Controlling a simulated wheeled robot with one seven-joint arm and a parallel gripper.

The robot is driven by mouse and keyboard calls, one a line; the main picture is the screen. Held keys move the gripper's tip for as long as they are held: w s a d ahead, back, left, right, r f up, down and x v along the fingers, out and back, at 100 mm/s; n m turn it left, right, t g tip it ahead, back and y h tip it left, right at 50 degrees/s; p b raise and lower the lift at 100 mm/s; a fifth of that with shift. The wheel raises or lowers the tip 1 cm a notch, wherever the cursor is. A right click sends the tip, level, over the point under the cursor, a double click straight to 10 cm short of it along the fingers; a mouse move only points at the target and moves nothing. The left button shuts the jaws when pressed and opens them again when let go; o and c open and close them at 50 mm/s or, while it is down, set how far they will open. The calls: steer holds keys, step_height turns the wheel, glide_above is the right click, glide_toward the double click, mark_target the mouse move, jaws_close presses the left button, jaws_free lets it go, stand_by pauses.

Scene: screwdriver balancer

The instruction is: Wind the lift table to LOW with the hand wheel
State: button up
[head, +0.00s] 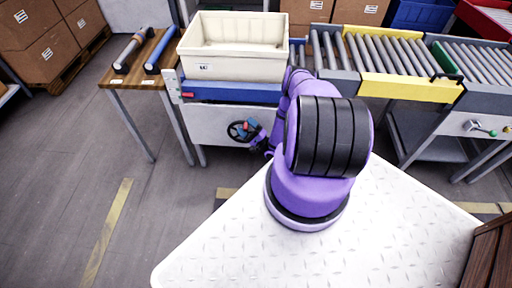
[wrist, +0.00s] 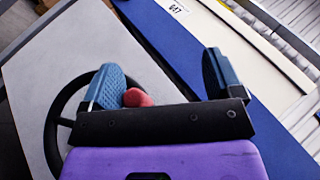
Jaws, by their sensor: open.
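The lift table shows a white front panel (head: 215,122) under a blue top (head: 230,93), with a cream tote (head: 232,62) on it. A black hand wheel (head: 232,136) is on the front panel; its rim (wrist: 52,140) also shows in the wrist view. A red knob (wrist: 138,98) lies between my gripper's blue fingertips (wrist: 164,82), close to the left one; whether they touch I cannot tell. My gripper (head: 248,130) is open at the wheel's right side. A small red mark (head: 187,95) sits at the table's left edge. No LOW marking is legible.
A wooden bench (head: 140,72) with two rollers stands left of the lift table. A roller conveyor (head: 400,65) with a yellow section runs to the right. My white deck fills the foreground; the floor at left is clear.

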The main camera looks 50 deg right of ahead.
steer(key=s+a, duration=0.2)
steer(key=s, duration=0.2)
steer(key=s+a+r, duration=0.1)
steer(key=s+a, duration=0.1)
steer(key=s, duration=0.2)
steer(key=s+a, duration=0.2)
steer(key=s, duration=0.2)
steer(key=shift+s+a+r, duration=0.15)
steer(key=shift+s+a, duration=0.05)
steer(key=shift+s, duration=0.2)
steer(key=c, duration=0.3)
steer(key=shift+c, duration=0.2)
